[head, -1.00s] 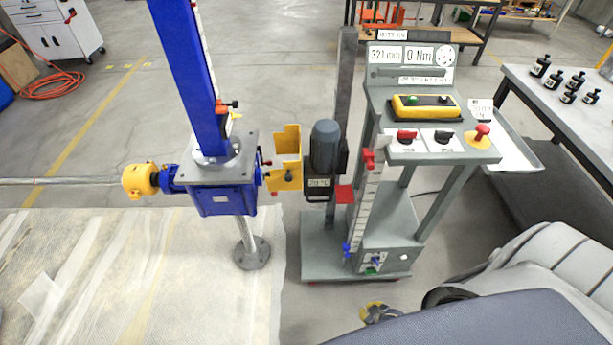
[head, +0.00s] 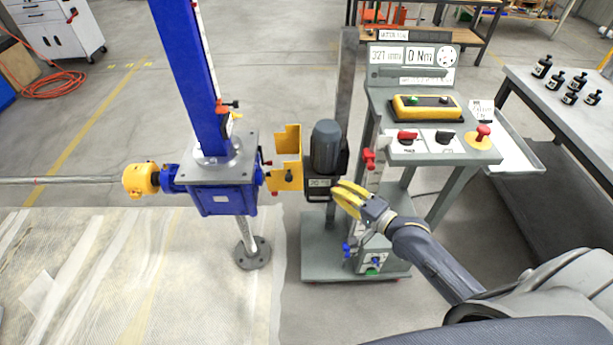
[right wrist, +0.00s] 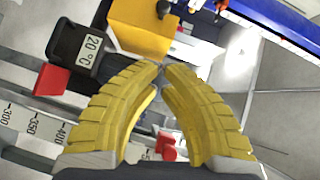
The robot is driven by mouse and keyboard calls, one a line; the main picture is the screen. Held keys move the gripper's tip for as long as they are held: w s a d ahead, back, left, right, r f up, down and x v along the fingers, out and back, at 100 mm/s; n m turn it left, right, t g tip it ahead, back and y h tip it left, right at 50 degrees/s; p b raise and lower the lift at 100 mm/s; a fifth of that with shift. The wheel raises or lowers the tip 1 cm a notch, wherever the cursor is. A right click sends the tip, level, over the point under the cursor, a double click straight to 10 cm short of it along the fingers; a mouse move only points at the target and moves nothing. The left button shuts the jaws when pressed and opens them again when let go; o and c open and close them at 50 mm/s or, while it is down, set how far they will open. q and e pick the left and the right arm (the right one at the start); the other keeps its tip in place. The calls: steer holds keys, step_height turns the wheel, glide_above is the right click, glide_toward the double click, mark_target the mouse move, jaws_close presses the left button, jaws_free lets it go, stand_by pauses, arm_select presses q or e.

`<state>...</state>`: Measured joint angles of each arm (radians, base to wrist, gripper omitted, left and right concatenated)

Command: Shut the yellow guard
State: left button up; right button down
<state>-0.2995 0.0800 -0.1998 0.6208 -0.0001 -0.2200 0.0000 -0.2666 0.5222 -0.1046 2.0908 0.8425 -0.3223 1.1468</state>
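The yellow guard (head: 288,150) is a bent plate with a dark knob. It stands upright and swung out, between the blue screw-jack gearbox (head: 222,200) and the dark motor (head: 326,148). In the right wrist view the guard (right wrist: 140,30) shows at the top, beyond my fingertips. My right gripper (head: 336,188) has yellow ribbed fingers and is just right of and below the motor, apart from the guard. In the right wrist view its fingertips (right wrist: 163,67) meet with nothing visible held between them. My left gripper is not in view.
The control stand (head: 425,125) with knobs and a red button rises right of the motor. A red-clamped scale post (head: 369,160) stands close beside my right gripper. A blue column (head: 190,70) rises above the gearbox. The floor in front is mostly clear.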

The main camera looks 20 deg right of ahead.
glide_toward(292, 169)
steer(key=w+d, duration=0.2)
steer(key=w, duration=0.1)
steer(key=shift+w+a+f+m, duration=0.1)
steer(key=shift+w+a+m, duration=0.15)
steer(key=shift+a, duration=0.3)
steer(key=shift+w+a+f+m, duration=0.15)
steer(key=shift+w+a, duration=0.2)
steer(key=shift+a, duration=0.25)
steer(key=shift+w+a+f, duration=0.1)
steer(key=shift+w+a, duration=0.05)
steer(key=shift+a, duration=0.25)
steer(key=shift+w+a+f, duration=0.1)
steer(key=shift+w+a, duration=0.1)
steer(key=shift+a, duration=0.25)
steer(key=shift+a, duration=0.1)
